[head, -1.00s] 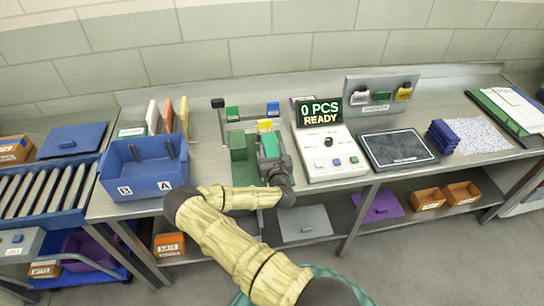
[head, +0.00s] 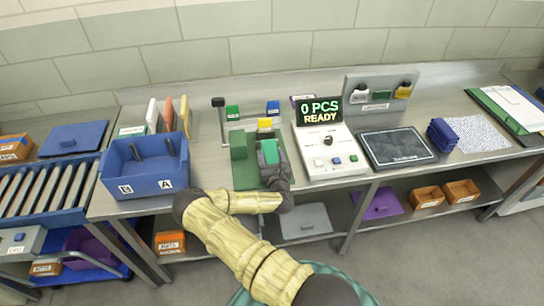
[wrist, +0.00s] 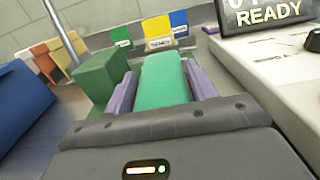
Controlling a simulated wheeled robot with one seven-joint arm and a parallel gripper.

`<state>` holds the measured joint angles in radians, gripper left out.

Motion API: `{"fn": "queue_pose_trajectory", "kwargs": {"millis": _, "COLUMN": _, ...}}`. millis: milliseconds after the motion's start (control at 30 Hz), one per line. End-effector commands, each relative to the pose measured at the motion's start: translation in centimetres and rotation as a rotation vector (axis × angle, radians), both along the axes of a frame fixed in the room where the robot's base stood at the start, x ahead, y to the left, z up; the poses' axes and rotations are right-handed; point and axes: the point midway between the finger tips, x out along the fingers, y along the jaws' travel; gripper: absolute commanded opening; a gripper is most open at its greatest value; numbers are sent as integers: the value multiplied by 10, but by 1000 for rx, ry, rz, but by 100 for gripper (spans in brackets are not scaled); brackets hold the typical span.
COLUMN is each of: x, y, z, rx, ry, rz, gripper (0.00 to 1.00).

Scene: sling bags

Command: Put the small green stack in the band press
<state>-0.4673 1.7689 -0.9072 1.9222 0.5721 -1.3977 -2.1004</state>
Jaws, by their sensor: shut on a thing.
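The small green stack (wrist: 163,80) is a light teal-green block between the two purple fingers of my gripper (wrist: 162,88) in the wrist view. My gripper is shut on it. In the head view the stack (head: 269,152) shows at the dark tip of my arm. Just left of it stands a darker green block (head: 239,147), also seen in the wrist view (wrist: 103,80). This block and its green base look like part of the band press, but I cannot tell for sure. The stack's underside and any contact with the base are hidden.
A post with a black knob (head: 218,102) stands behind, near green, blue and yellow blocks or cards. A control box (head: 329,152) is close on the right, under a "0 PCS READY" display (head: 319,112). A blue bin (head: 146,177) stands left, with a bench gap between.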

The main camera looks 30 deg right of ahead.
Motion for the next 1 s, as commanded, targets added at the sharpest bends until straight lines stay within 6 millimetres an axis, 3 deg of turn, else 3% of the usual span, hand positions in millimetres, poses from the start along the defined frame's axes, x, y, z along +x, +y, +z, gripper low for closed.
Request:
{"fn": "queue_pose_trajectory", "kwargs": {"millis": 33, "x": 0, "y": 0, "z": -1, "rx": 0, "ry": 0, "rz": 0, "gripper": 62}}
{"fn": "queue_pose_trajectory", "kwargs": {"millis": 100, "x": 0, "y": 0, "z": 0, "rx": 0, "ry": 0, "rz": 0, "gripper": 76}}
{"fn": "queue_pose_trajectory", "kwargs": {"millis": 133, "x": 0, "y": 0, "z": 0, "rx": 0, "ry": 1, "rz": 1, "gripper": 78}}
{"fn": "queue_pose_trajectory", "kwargs": {"millis": 533, "x": 0, "y": 1, "z": 4, "rx": 0, "ry": 0, "rz": 2, "gripper": 78}}
{"fn": "queue_pose_trajectory", "kwargs": {"millis": 767, "x": -26, "y": 9, "z": -1, "rx": -2, "ry": 3, "rz": 1, "gripper": 78}}
{"fn": "queue_pose_trajectory", "kwargs": {"millis": 1000, "x": -65, "y": 19, "z": -2, "rx": -3, "ry": 4, "rz": 0, "gripper": 78}}
